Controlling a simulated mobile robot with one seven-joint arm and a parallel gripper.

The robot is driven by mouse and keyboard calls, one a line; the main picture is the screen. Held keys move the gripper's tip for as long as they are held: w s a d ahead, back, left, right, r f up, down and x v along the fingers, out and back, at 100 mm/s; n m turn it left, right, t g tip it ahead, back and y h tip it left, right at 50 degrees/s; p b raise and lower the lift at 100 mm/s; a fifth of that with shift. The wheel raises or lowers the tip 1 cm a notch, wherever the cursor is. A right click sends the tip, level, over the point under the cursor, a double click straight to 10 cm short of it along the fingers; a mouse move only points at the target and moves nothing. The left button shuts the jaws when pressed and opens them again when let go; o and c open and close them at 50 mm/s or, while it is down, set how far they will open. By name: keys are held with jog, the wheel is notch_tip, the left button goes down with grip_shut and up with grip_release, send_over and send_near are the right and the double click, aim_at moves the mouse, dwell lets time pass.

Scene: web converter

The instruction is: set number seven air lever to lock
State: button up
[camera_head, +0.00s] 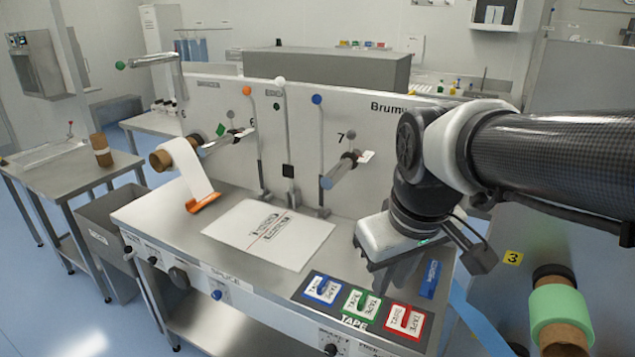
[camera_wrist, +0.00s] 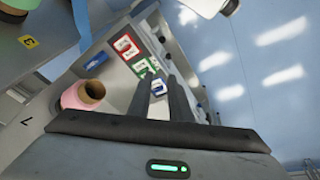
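The number seven air lever (camera_head: 351,135) is a thin upright stick with a small dark knob. It stands at the base of the number seven spindle (camera_head: 340,172) on the grey upright panel, right of the printed 7. A white tag sits beside it. My gripper (camera_head: 392,275) hangs over the right part of the table, lower and to the right of the lever, pointing down, apart from it. In the wrist view my gripper (camera_wrist: 160,88) shows two dark fingers with a gap and nothing between them. I cannot make out the lever there.
Blue, green and red tape cards lie on the table board (camera_head: 300,292). Tall levers with orange, white and blue (camera_head: 317,99) knobs stand left of spindle seven. A paper roll (camera_head: 188,165) hangs further left. A green roll (camera_head: 562,312) is at right; a pink roll (camera_wrist: 82,96) shows in the wrist view.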

jog(key=w+f+n+g+b, duration=0.1)
jog(key=w+f+b, duration=0.1)
jog(key=f, duration=0.3)
jog(key=w+a+f+n+g+b, duration=0.1)
jog(key=w+f+n+b, duration=0.1)
jog(key=w+f, duration=0.1)
jog(key=w+a+f+n+g+b, duration=0.1)
jog(key=w+f+n+b, duration=0.1)
jog(key=f, duration=0.4)
jog(key=shift+w+a+f+h, duration=0.2)
jog(key=shift+w+f+h, duration=0.1)
jog(key=shift+f+h, duration=0.1)
grip_shut()
jog(key=w+f+n+b, duration=0.1)
jog(key=f, duration=0.4)
jog(key=w+a+f+n+g+h+b, duration=0.1)
jog(key=w+f+n+b, duration=0.1)
jog(key=f, duration=0.3)
jog(key=w+a+f+n+g+b, duration=0.1)
jog(key=f+n, duration=0.1)
jog(key=f, duration=0.2)
jog(key=shift+w+a+f+b, duration=0.2)
jog(key=shift+w+f+b, duration=0.05)
jog(key=shift+f+b, duration=0.15)
jog(key=b+x, duration=0.1)
jog(key=x, duration=0.9)
jog(key=shift+s+d+b, duration=0.2)
jog(key=shift+b, duration=0.15)
jog(key=shift+w+r, duration=0.1)
